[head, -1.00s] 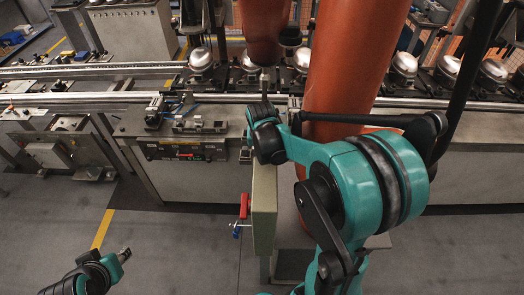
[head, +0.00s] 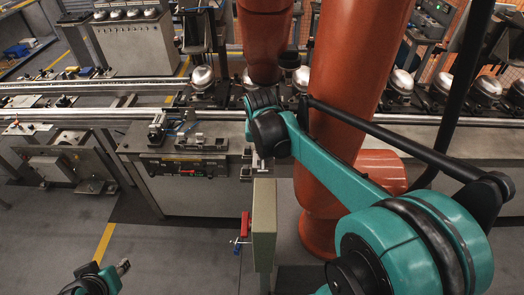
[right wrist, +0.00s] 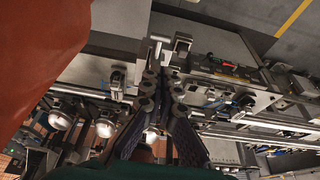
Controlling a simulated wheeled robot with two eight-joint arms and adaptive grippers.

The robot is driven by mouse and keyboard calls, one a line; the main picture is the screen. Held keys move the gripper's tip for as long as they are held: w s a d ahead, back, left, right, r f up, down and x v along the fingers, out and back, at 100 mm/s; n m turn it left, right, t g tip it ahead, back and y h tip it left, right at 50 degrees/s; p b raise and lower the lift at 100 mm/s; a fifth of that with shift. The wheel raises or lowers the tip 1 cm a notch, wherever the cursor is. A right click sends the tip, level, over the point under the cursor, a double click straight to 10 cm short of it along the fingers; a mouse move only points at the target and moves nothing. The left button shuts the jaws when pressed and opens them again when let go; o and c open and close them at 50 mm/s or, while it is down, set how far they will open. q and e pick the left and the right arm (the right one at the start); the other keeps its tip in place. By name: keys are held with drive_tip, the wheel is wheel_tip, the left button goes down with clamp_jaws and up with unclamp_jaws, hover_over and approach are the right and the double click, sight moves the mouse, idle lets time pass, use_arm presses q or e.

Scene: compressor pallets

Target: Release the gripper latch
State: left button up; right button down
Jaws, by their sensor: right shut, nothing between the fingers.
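My right gripper (right wrist: 160,75) is shut and empty in the right wrist view. Its fingertips are close to a small bright metal fixture (right wrist: 180,45) at the edge of the workbench; I cannot tell whether they touch it. Which part is the latch is not clear. In the head view my right wrist hangs over the near right corner of the bench and largely hides the gripper.
The workbench (head: 165,187) carries small fixtures. A pale post (head: 263,225) with a red and blue fitting (head: 243,230) stands in front. A large orange robot (head: 360,80) is close by my right arm. Compressors (head: 203,77) line the conveyor behind. Floor at the left front is clear.

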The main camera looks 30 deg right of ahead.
drive_tip(key=shift+g+y, duration=0.4)
drive_tip(key=shift+g, duration=0.3)
drive_tip(key=w+d, duration=0.1)
drive_tip(key=w+r, duration=0.1)
drive_tip(key=w+d, duration=0.1)
drive_tip(key=w, duration=0.1)
drive_tip(key=shift+d+r, duration=0.3)
drive_tip(key=shift+r, duration=0.05)
drive_tip(key=shift+s, duration=0.15)
drive_tip(key=b, duration=0.2)
hover_over(263, 167)
drive_tip(key=w, duration=0.1)
drive_tip(key=f, duration=0.9)
drive_tip(key=shift+w+d+f, duration=0.15)
drive_tip(key=shift+d+f, duration=0.15)
drive_tip(key=shift+d, duration=0.1)
drive_tip(key=f, duration=0.1)
drive_tip(key=s+f, duration=0.1)
drive_tip(key=a+f, duration=0.1)
drive_tip(key=shift+s, duration=0.25)
drive_tip(key=shift+s+a+f, duration=0.1)
drive_tip(key=shift+s+f, duration=0.1)
drive_tip(key=shift+s, duration=0.05)
drive_tip(key=shift+f, duration=0.1)
